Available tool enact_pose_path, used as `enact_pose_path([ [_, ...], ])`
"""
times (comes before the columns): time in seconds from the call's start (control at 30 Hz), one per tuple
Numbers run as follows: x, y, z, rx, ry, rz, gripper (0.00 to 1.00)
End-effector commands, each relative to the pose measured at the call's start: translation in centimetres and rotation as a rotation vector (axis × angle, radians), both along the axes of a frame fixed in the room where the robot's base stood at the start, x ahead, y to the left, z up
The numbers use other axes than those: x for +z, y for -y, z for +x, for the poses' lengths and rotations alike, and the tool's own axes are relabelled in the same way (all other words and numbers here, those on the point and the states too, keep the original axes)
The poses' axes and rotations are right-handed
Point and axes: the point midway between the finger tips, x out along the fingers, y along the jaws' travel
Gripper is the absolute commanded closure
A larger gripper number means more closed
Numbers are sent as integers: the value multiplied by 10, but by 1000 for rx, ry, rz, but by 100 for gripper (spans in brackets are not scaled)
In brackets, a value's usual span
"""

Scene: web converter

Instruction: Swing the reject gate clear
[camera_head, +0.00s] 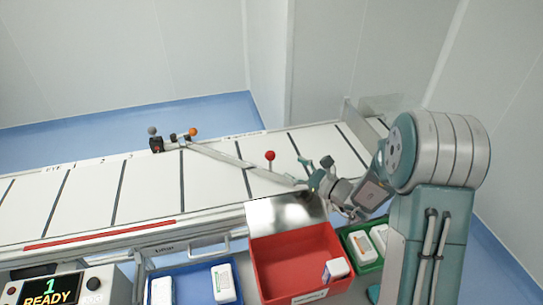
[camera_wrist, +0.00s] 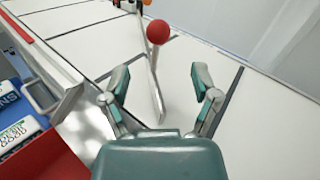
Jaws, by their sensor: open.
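The reject gate (camera_head: 225,157) is a thin grey bar lying slantwise across the white conveyor belt, from a pivot at the far edge toward the near right. A red ball knob (camera_head: 270,156) stands up from it on a thin post. In the wrist view the red knob (camera_wrist: 157,32) is beyond the fingertips, and the gate bar (camera_wrist: 158,100) shows between the fingers. My gripper (camera_head: 314,172) is open and empty, right of the knob near the bar's near end; it also shows in the wrist view (camera_wrist: 160,78). I cannot tell whether it touches the bar.
A red bin (camera_head: 265,270) with a white pack (camera_head: 336,269) stands at the belt's near side. A blue bin (camera_head: 193,278) and a green bin (camera_head: 362,266) flank it, both holding packs. A control box (camera_head: 95,284) reads "1 READY". The belt's left stretch is clear.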

Motion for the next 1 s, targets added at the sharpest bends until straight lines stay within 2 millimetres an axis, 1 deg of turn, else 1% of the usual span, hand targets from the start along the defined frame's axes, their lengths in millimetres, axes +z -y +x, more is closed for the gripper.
enact_pose_path([
  [0.03,0,-10,6,6,1,-1,22],
  [0.2,0,-36,25,5,2,0,22],
  [0.4,0,-59,43,5,2,-1,22],
  [0.57,0,-66,49,2,1,0,22],
  [0.8,1,-67,49,2,1,-2,22],
  [0.83,1,-67,50,2,1,-2,26],
  [0.87,1,-67,49,2,1,-2,40],
  [0.9,1,-67,49,2,1,-2,57],
  [0.97,1,-67,49,2,1,-2,84],
  [1.0,1,-67,49,3,1,-2,100],
])
